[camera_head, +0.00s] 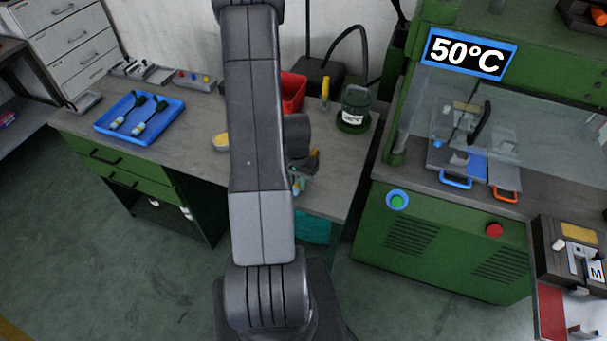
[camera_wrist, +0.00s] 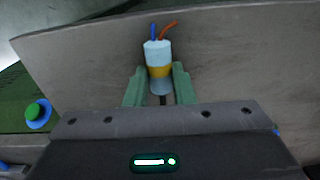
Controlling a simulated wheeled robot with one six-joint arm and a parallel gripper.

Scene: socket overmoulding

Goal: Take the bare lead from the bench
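The bare lead (camera_wrist: 158,58) shows in the wrist view with a pale blue-white body, a yellow band and a grey lower part. A blue and an orange wire stand out of its far end, and a dark cable runs back towards my palm. The two green fingers of my gripper (camera_wrist: 159,80) are close against both sides of it, with no clear gap. In the head view my arm hides most of the gripper, which is over the bench (camera_head: 345,178) near its front edge. Whether the lead touches the bench cannot be told.
A blue tray (camera_head: 102,127) with two dark-ended leads lies at the bench's left. A red bin (camera_head: 293,88) and a green pot (camera_head: 354,108) stand at the back. The green press (camera_head: 440,250) with a 50°C display (camera_head: 467,54) stands to the right.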

